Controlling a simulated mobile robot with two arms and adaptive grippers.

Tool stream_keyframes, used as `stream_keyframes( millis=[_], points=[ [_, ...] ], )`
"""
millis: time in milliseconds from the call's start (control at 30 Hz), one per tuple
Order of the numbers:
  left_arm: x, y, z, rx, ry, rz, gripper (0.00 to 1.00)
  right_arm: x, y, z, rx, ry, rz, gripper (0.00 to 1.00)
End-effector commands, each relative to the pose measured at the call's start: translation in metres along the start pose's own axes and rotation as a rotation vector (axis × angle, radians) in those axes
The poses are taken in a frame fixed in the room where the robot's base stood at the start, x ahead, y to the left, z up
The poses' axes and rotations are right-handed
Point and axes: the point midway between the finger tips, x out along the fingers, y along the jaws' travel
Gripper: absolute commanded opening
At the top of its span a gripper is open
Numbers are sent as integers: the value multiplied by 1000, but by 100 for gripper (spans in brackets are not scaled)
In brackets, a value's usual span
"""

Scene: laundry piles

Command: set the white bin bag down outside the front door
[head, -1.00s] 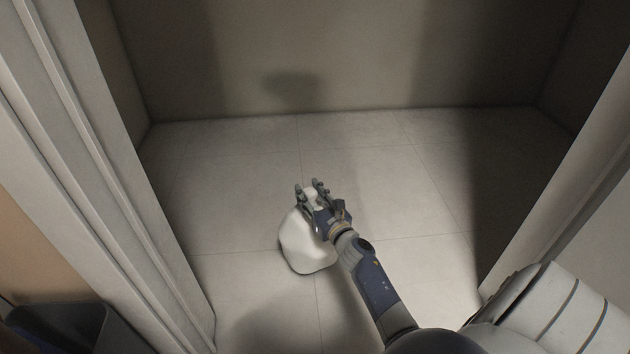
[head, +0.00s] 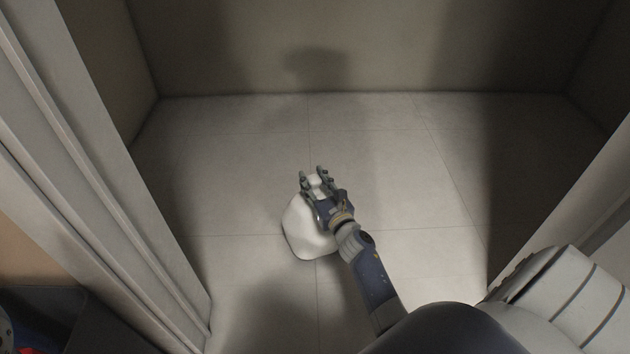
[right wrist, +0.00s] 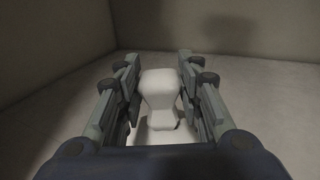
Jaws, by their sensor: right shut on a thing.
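The white bin bag (head: 305,232) is in the middle of the head view, upright over the pale tiled floor past the door frame. My right gripper (head: 317,180) is shut on the top of the bag, and my arm reaches in from the lower right. In the right wrist view the bag's neck (right wrist: 159,90) sits between the two fingers of the right gripper (right wrist: 158,85). Whether the bag's base touches the floor is hard to tell. My left gripper is not in view.
Door frame posts stand at the left (head: 110,190) and right (head: 575,190). Beyond them is a bare tiled floor (head: 390,150) with a plain back wall (head: 390,45). A dark container (head: 55,315) is at the lower left, inside the frame.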

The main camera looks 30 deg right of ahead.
Motion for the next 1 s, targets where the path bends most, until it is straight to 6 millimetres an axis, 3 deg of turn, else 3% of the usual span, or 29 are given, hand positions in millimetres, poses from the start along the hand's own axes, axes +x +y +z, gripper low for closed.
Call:
stream_keyframes(
  millis=[133,167,233,667,767,1000],
  points=[
    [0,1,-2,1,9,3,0,1,0,-2,-1,-5,1,0],
    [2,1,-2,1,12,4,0,0,0,-3,-1,0,0,40],
    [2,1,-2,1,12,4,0,0,0,-3,-1,0,0,54],
    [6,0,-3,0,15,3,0,0,0,2,0,0,0,54],
    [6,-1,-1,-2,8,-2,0,-14,0,1,1,3,0,54],
    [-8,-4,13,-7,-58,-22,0,-68,0,2,0,4,-3,54]
  ],
)
